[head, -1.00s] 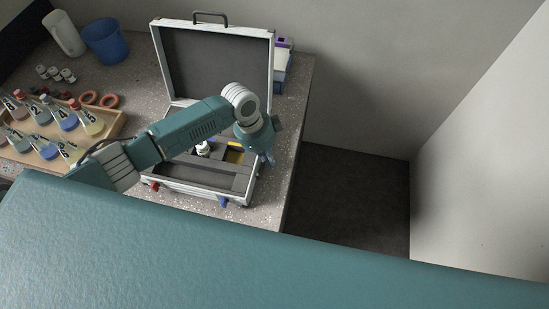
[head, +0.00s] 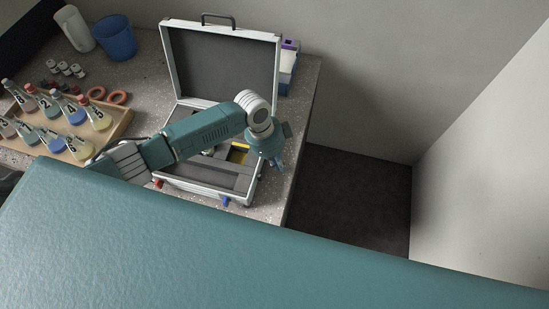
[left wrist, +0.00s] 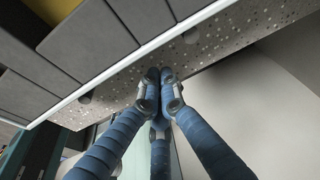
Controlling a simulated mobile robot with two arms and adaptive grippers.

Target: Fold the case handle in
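The grey case stands open on the bench with its lid (head: 222,68) raised. The dark case handle (head: 218,16) sticks up from the lid's top edge. My left arm reaches across the case's base (head: 205,190). My left gripper (head: 276,161) hangs at the base's right side, well below the handle. In the left wrist view, its blue fingers (left wrist: 159,76) meet at the tips with nothing between them, beside the case's pale rim (left wrist: 150,48). The arm hides part of the case's inside. My right gripper is not in view.
A wooden tray (head: 122,128) of numbered flasks stands left of the case. A blue bin (head: 115,38) and a white container (head: 75,28) are behind it. A purple-and-white box (head: 288,66) stands right of the lid. The bench (head: 304,95) ends just right of the case.

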